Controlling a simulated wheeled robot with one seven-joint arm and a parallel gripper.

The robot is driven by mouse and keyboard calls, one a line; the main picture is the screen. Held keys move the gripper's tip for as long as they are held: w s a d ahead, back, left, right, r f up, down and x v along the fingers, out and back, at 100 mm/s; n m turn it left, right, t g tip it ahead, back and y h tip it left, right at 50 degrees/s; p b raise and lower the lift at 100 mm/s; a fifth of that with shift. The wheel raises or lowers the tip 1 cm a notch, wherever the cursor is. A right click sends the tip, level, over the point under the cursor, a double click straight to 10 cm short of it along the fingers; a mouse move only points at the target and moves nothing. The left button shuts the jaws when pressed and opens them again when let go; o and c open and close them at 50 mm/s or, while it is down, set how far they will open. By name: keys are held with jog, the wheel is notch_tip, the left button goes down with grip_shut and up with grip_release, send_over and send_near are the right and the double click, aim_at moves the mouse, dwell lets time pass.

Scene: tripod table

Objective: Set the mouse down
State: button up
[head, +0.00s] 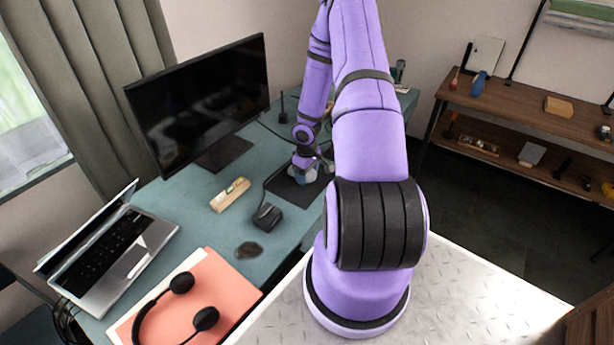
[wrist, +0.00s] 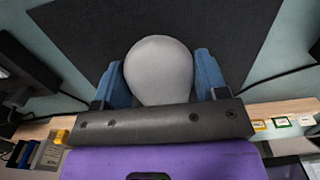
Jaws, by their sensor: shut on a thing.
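The grey rounded mouse (wrist: 160,69) is between the two blue fingers of my gripper (wrist: 163,80) in the wrist view, and the fingers press on its sides. Behind it in that view is a dark mouse pad (wrist: 80,40). In the head view my gripper (head: 304,173) is low over the dark pad (head: 285,190) on the teal desk (head: 190,195). The mouse is mostly hidden there by the gripper. I cannot tell whether it touches the pad.
A black box-like device (head: 267,216) stands left of the pad, with a wooden block (head: 230,195) beyond it. A monitor (head: 205,95) stands behind. A laptop (head: 110,250), headphones (head: 180,300) and an orange folder (head: 225,290) lie at the left and front.

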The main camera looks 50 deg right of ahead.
jog(key=shift+f, duration=0.65)
jog(key=shift+f, duration=0.1)
jog(key=o, duration=0.9)
jog(key=shift+o, duration=0.2)
